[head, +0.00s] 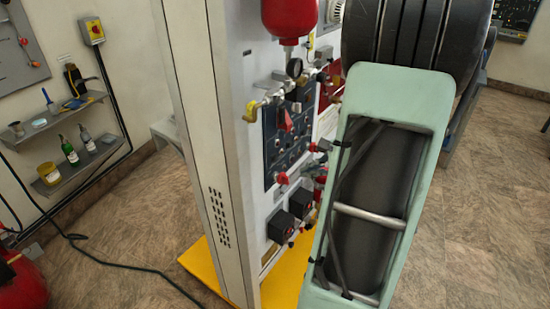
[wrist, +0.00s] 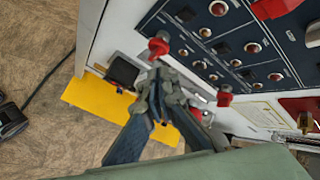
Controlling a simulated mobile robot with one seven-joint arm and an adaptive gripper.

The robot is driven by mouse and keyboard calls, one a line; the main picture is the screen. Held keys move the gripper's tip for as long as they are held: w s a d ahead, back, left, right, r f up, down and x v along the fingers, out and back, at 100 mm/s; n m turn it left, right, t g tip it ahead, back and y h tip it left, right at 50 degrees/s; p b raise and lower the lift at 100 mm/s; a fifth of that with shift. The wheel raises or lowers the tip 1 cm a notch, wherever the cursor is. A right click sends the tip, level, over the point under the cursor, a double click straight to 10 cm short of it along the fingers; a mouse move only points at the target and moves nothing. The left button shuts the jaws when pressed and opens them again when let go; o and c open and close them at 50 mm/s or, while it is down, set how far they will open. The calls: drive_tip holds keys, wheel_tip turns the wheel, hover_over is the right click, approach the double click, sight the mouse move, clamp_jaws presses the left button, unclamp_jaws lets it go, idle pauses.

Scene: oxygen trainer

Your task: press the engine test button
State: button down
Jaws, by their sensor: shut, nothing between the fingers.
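The dark blue control panel (wrist: 225,42) fills the upper part of the wrist view, tilted, with several round red buttons or lamps and dark switches in metal rings. Its labels are too small to read, so I cannot tell which one is the engine test button. My gripper (wrist: 157,72) is shut and empty, its tips close to a red knob (wrist: 158,46) near the panel's edge. I cannot tell whether they touch. In the head view the same panel (head: 273,152) is on the white cabinet, partly covered by valves; my gripper is hidden behind my arm there.
Red-handled fittings (wrist: 224,97) and a black box (wrist: 122,71) stick out around the panel. The white cabinet (head: 185,80) stands on a yellow base (head: 203,262). A red vessel (head: 288,18) is above. A shelf of bottles (head: 80,150) is at left. Tiled floor is open between them.

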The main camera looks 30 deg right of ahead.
drive_tip(key=w+a, duration=0.2)
drive_tip(key=w, duration=0.4)
drive_tip(key=shift+w+a, duration=0.3)
drive_tip(key=shift+a, duration=0.05)
drive_tip(key=shift+w, duration=0.15)
idle(1.1)
drive_tip(key=shift+w+a, duration=0.15)
drive_tip(key=shift+w, duration=0.1)
drive_tip(key=shift+w+a, duration=0.2)
drive_tip(key=shift+w, duration=0.15)
idle(0.6)
drive_tip(key=shift+s+d+b, duration=0.1)
drive_tip(key=shift+s+b, duration=0.05)
drive_tip(key=shift+b, duration=0.15)
drive_tip(key=shift+s+d, duration=0.2)
drive_tip(key=shift+s, duration=0.4)
drive_tip(key=shift+s+d+b, duration=0.3)
drive_tip(key=shift+s+d, duration=0.05)
drive_tip(key=shift+s, duration=0.4)
drive_tip(key=shift+s+d+b, duration=0.25)
drive_tip(key=shift+s+d, duration=0.05)
drive_tip(key=shift+s, duration=0.5)
drive_tip(key=shift+s+d+b, duration=0.3)
drive_tip(key=shift+s+d, duration=0.05)
drive_tip(key=shift+s, duration=0.4)
